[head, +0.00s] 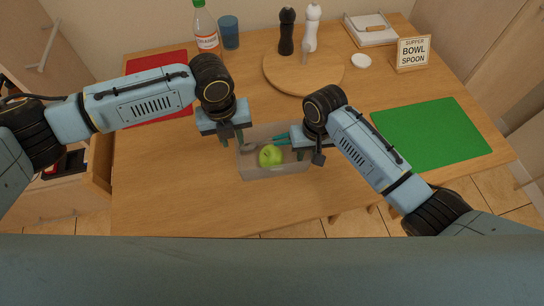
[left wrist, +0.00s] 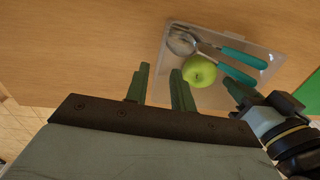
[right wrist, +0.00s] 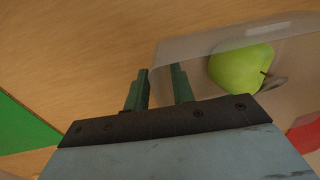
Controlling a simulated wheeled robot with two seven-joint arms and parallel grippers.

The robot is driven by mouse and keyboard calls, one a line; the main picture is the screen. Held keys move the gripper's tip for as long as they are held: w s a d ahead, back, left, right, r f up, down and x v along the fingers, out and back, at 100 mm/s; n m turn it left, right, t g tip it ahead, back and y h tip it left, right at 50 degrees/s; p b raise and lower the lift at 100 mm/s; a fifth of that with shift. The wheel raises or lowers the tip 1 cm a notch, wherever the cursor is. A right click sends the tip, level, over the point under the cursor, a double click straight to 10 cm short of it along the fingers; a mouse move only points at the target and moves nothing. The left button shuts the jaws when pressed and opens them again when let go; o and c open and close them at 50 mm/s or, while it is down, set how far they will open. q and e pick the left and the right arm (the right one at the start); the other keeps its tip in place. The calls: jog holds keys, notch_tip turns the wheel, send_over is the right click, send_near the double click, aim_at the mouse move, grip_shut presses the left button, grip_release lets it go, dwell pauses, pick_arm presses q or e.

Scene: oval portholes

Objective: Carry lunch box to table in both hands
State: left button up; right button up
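The lunch box is a clear, open-topped box (head: 262,172) on the wooden table, also seen in the left wrist view (left wrist: 262,52) and right wrist view (right wrist: 195,48). It holds a green apple (head: 270,156) and cutlery with teal handles (left wrist: 238,64). My left gripper (head: 232,138) is at the box's left end, its fingers apart with a gap between them. My right gripper (head: 306,152) is at the right end, its fingers also apart; in its wrist view the box's end wall shows between and behind them. I cannot tell whether either gripper touches the box.
A round wooden board (head: 300,78) with two mills stands behind the box. A red mat (head: 158,62) lies left and a green mat (head: 430,134) right. A bottle (head: 206,30), a blue cup (head: 229,32) and a sign reading "SUPPER BOWL SPOON" (head: 412,53) stand further back.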

jog(key=shift+r, duration=0.25)
pick_arm(q)
notch_tip(320, 180, up, 7)
jog(key=shift+a, duration=0.2)
pick_arm(e)
notch_tip(320, 180, up, 12)
jog(key=shift+d+f, duration=0.2)
jog(key=shift+d, duration=0.2)
pick_arm(q)
jog(key=shift+s, duration=0.15)
pick_arm(e)
jog(key=shift+f, duration=0.1)
